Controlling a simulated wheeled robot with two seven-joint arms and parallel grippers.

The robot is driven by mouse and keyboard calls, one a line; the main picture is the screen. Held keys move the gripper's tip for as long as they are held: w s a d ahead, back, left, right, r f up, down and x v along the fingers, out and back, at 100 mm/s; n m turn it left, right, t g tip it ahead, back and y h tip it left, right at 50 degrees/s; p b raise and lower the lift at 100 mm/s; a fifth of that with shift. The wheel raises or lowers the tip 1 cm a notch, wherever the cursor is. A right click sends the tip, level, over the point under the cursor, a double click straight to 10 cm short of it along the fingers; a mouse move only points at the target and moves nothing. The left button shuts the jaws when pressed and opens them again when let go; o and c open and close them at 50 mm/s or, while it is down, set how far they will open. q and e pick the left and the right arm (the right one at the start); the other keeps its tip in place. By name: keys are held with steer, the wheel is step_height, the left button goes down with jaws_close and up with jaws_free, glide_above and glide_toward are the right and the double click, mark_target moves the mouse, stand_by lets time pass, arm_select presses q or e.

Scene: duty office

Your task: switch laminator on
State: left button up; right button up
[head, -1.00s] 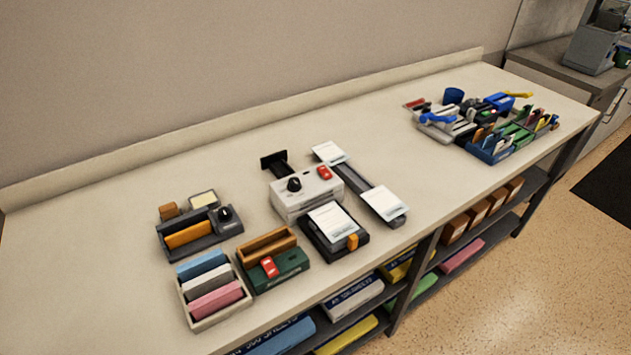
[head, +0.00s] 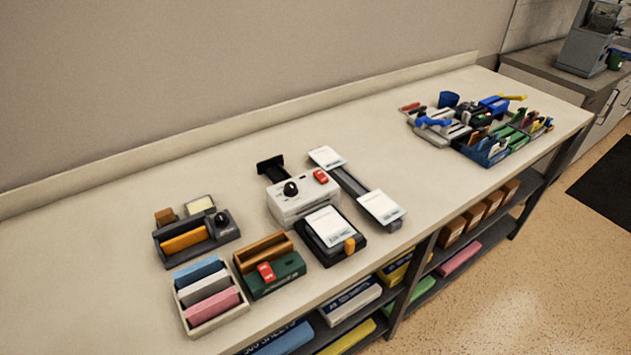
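The likely laminator is a white box-shaped machine (head: 302,204) in the middle of the long counter. It has a black round knob (head: 291,189) and a red rocker switch (head: 320,176) on its top. A black support sticks out behind it, and a grey rail with white sheets runs along its right side. I cannot read the switch's position. Neither of my grippers shows in the head view.
Left of it are a dark tray with an orange block (head: 184,241), a green box with a red switch (head: 274,272) and a paper bin (head: 218,322). A black card device (head: 332,238) stands in front. Stationery fills the far right; the left counter is bare.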

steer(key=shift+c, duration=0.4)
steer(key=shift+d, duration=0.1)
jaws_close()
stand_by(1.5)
